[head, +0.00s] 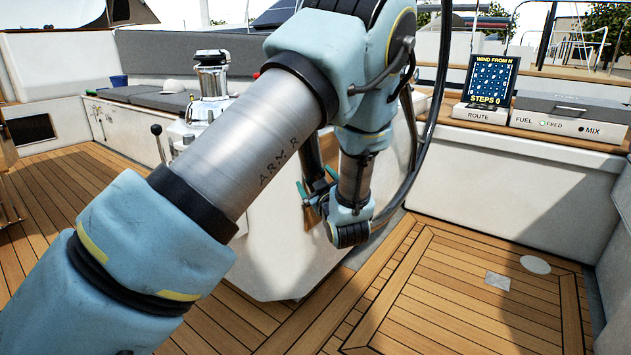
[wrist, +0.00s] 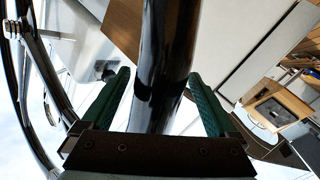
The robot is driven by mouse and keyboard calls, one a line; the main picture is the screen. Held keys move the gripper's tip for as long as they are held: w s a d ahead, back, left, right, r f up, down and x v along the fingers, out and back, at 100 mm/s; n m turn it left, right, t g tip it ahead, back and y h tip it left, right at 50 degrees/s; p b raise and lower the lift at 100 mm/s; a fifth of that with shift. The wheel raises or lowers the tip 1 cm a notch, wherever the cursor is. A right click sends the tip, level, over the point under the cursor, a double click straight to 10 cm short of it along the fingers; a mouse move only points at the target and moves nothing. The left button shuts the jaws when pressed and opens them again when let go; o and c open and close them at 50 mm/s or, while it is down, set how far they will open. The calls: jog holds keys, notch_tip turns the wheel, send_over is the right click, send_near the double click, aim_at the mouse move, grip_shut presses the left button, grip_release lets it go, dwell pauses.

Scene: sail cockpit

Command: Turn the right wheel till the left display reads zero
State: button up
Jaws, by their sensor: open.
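The wheel is a large dark ring (head: 443,60) in the head view, standing just right of my arm, which hides much of it. My gripper (head: 318,184) is low beside the pale pedestal, with its green fingers partly showing. In the wrist view my gripper (wrist: 158,76) is open, one green finger on each side of a thick black tube (wrist: 168,50) that looks like the wheel rim. I cannot tell whether either finger touches it. I cannot make out a left display; my arm covers the middle of the head view.
A screen (head: 487,82) reading "WIND FROM N" and "STEPS 0" stands on the right ledge, beside a grey-topped box (head: 570,113) marked FUEL, FEED and MIX. A chrome winch (head: 211,75) stands at left.

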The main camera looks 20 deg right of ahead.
jog(key=shift+a+f, duration=0.1)
grip_shut()
dwell(0.7)
